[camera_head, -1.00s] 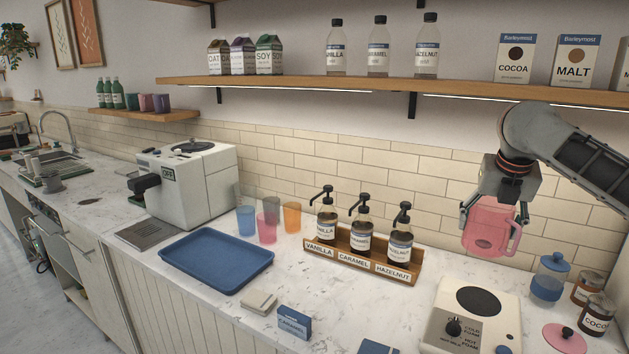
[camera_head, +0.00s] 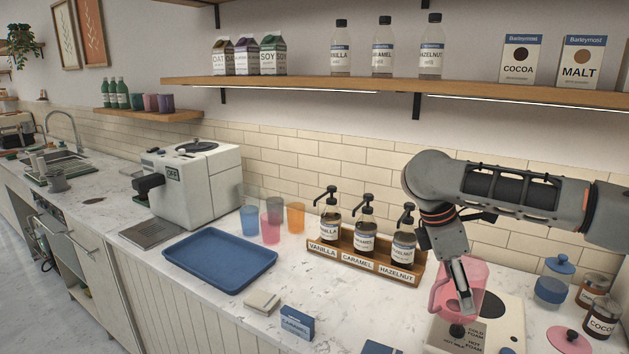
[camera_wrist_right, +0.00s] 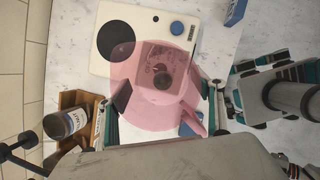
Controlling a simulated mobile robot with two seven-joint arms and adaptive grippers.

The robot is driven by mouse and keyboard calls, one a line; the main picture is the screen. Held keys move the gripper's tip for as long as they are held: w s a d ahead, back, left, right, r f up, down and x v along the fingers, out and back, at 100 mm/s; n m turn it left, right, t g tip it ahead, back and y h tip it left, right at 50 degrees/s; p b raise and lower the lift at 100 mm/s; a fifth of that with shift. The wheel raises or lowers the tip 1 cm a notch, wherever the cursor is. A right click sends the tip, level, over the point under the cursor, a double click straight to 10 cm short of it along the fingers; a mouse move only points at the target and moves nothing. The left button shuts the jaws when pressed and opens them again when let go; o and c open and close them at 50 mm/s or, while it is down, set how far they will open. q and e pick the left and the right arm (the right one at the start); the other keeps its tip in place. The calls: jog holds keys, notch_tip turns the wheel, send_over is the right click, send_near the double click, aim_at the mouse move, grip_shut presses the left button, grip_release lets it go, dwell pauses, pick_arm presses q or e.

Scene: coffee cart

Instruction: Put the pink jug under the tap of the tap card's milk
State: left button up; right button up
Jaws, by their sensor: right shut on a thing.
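My right gripper (camera_head: 464,290) is shut on the pink jug (camera_head: 476,272), a see-through jug whose handle faces left in the head view. The jug is in front of the white foamer with the black disc (camera_head: 502,322) and hides part of it; its height above it is hard to tell. In the right wrist view, the jug (camera_wrist_right: 150,90) sits between the fingers of my right gripper (camera_wrist_right: 160,112), and the foamer's dial shows through it. A grey arm part with teal edges (camera_wrist_right: 285,92) at the right is mine, seemingly the left arm. No tap or tap card is recognisable.
The syrup rack (camera_head: 365,262) with pump bottles stands left of the jug, close to my arm. A blue-lidded jar (camera_head: 553,282), brown jars (camera_head: 601,318) and a pink lid (camera_head: 568,341) lie right.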

aim_at(452, 317)
jog(key=s+a+f+m+g, duration=0.1)
jog(key=m, duration=0.1)
jog(key=s+f+m, duration=0.1)
jog(key=s+m, duration=0.1)
jog(key=s+a+f+m+g+y, duration=0.1)
jog(key=s+m, duration=0.1)
jog(key=shift+a+f+m+g, duration=0.3)
jog(key=shift+f+m, duration=0.05)
jog(key=shift+m, duration=0.05)
jog(key=s+a+f+m+g+y, duration=0.1)
jog(key=s+a+f+m+y, duration=0.1)
jog(key=s+m, duration=0.6)
jog(key=shift+f+m+g+y, duration=0.3)
jog(key=shift+f+m+y, duration=0.3)
jog(key=shift+f+m, duration=0.4)
